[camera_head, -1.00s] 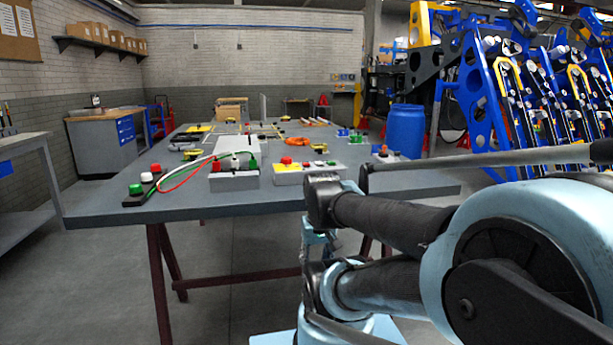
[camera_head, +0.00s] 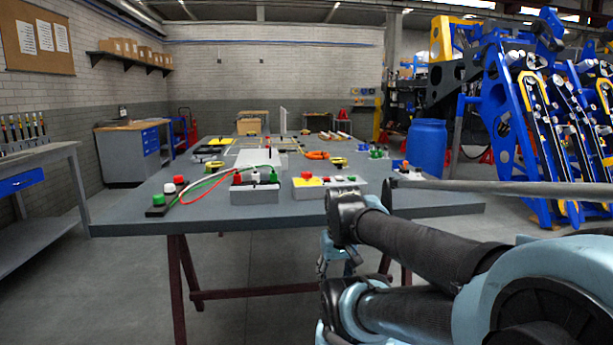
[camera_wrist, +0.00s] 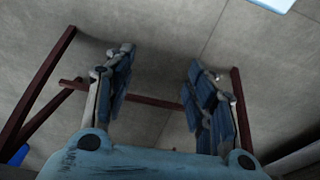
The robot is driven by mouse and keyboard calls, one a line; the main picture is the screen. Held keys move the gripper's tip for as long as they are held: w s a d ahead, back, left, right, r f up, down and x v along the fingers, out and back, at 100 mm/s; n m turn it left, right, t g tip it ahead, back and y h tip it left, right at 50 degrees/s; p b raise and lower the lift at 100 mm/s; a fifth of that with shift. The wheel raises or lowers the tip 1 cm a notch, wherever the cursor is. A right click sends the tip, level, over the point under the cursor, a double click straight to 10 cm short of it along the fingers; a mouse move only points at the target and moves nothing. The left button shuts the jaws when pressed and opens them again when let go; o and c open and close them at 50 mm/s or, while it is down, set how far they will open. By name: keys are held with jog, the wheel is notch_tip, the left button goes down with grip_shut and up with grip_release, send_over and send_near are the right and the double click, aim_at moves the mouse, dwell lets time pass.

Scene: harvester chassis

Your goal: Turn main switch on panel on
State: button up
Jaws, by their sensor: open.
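Several small control boxes stand along the near edge of the grey table. One grey box (camera_head: 254,194) has red, white and green knobs on top. To its right is a panel box (camera_head: 325,189) with a yellow part, a red button and smaller buttons. I cannot tell which of these carries the main switch. My gripper (camera_wrist: 158,88) shows in the wrist view with its two blue-padded fingers apart and nothing between them. It is below table height, over the floor and among the dark red table legs. In the head view it is mostly hidden behind my arm.
The grey table (camera_head: 140,220) holds wires, tools and a row of red, white and green buttons (camera_head: 168,188) at left. A blue barrel (camera_head: 427,148) stands behind its right side. Blue frames (camera_head: 510,130) fill the right. The floor left of the table is clear.

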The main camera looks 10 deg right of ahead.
jog(key=w+r+n, duration=0.2)
jog(key=w+r, duration=0.5)
jog(key=r, duration=0.4)
notch_tip(320, 180, up, 26)
jog(key=n+g, duration=0.2)
jog(key=n, duration=0.5)
send_over(307, 172)
jog(key=f, duration=1.7)
jog(key=shift+s, duration=0.2)
jog(key=shift+c, duration=0.2)
jog(key=c, duration=1)
